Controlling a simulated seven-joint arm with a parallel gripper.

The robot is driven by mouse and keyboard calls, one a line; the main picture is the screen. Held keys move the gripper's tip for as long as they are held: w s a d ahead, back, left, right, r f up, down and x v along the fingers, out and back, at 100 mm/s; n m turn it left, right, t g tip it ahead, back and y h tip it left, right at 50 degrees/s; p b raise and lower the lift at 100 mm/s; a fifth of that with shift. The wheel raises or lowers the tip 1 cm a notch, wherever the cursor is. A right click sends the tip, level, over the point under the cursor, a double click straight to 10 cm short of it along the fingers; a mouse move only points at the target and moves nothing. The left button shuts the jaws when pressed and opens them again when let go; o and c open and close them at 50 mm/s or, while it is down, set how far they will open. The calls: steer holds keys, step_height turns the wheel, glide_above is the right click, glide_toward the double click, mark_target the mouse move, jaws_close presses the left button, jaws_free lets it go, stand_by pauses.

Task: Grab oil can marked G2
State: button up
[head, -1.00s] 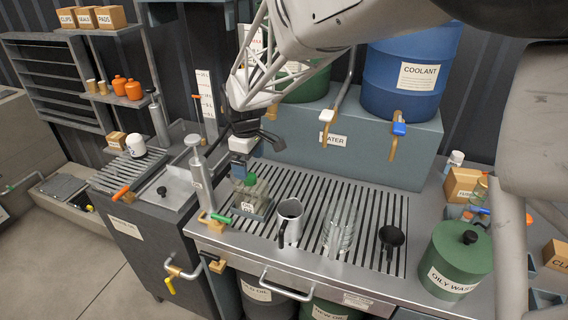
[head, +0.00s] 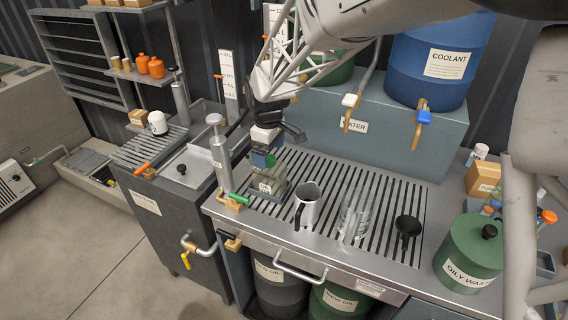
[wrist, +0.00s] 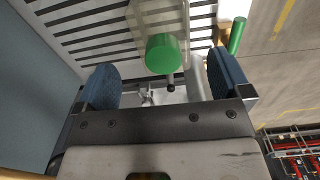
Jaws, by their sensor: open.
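A small can with a green cap (wrist: 163,54) and a pale, translucent-looking body stands on the slatted bench. In the head view the can (head: 266,188) bears a white label too small to read surely. My gripper (head: 268,148) is just above it, pointing down, and partly hides its top. In the wrist view my open gripper (wrist: 165,84) has its two blue pads apart with nothing between them; the green cap lies just beyond the gap. A white container (head: 157,123) stands on the left grate; its mark is unclear.
A metal jug (head: 308,204), a clear vessel (head: 354,217) and a black funnel (head: 408,227) stand to the right on the slats. A pump cylinder (head: 219,155) with a green-handled tap (head: 238,198) stands close on the left. The blue-grey tank block (head: 385,140) rises behind.

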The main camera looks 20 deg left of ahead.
mark_target(269, 158)
steer(key=shift+s+f, duration=0.15)
steer(key=shift+f, duration=2.4)
steer(key=c, duration=1.3)
steer(key=shift+r, duration=0.1)
steer(key=shift+r, duration=4.95)
